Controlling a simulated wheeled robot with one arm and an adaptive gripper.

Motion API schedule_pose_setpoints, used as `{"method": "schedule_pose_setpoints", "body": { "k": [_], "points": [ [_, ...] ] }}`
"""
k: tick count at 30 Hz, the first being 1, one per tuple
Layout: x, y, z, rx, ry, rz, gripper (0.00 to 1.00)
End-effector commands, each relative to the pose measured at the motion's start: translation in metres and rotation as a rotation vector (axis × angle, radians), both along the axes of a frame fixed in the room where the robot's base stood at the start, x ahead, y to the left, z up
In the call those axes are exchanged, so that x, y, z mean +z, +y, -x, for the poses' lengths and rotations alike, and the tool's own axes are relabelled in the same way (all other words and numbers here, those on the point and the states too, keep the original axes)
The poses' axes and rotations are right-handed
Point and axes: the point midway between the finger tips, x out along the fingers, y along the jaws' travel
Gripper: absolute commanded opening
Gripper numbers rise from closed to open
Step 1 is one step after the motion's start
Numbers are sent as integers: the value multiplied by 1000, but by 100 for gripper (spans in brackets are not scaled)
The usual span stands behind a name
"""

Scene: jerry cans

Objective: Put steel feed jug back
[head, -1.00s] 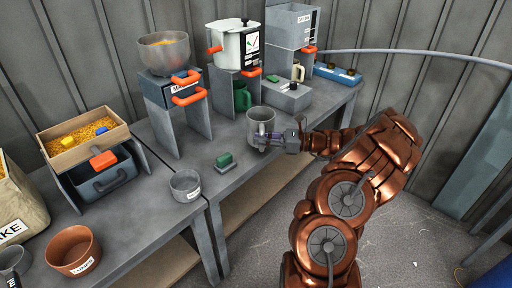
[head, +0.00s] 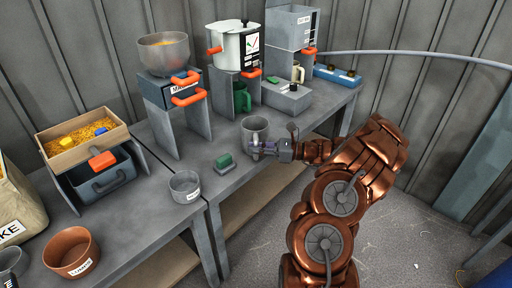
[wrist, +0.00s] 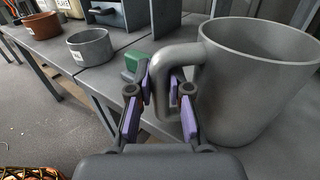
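The steel feed jug (head: 254,127) is a plain grey, upright vessel at the front right of the bench. In the wrist view the jug (wrist: 255,85) fills the right side, its handle (wrist: 163,75) facing me. My gripper (head: 262,149) reaches it from the right. In the wrist view my gripper (wrist: 166,88) has a finger on each side of the handle, closed on it. The jug's base is partly hidden, so I cannot tell whether it touches the bench.
A green block on a grey base (head: 224,162) and a labelled grey bowl (head: 185,187) stand left of the jug. Behind are a green jug (head: 242,97) under a stand, a white pot (head: 236,45) and a grey box (head: 288,95). Bare bench (head: 225,133) lies between.

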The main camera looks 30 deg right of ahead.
Motion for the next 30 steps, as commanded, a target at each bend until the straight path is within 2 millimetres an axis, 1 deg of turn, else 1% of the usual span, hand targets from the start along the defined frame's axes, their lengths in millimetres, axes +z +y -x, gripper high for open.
{"method": "schedule_pose_setpoints", "body": {
  "k": [1, 6, 14, 18, 23, 30],
  "points": [
    [0, 0, 0, 0, 0, 0, 25],
    [0, 0, 0, 0, 0, 0, 42],
    [0, 0, 0, 0, 0, 0, 43],
    [4, 0, 0, 0, -1, 1, 43],
    [4, -17, 14, -4, 1, 1, 43],
    [4, -52, 46, -5, 0, 3, 43]
  ]
}}
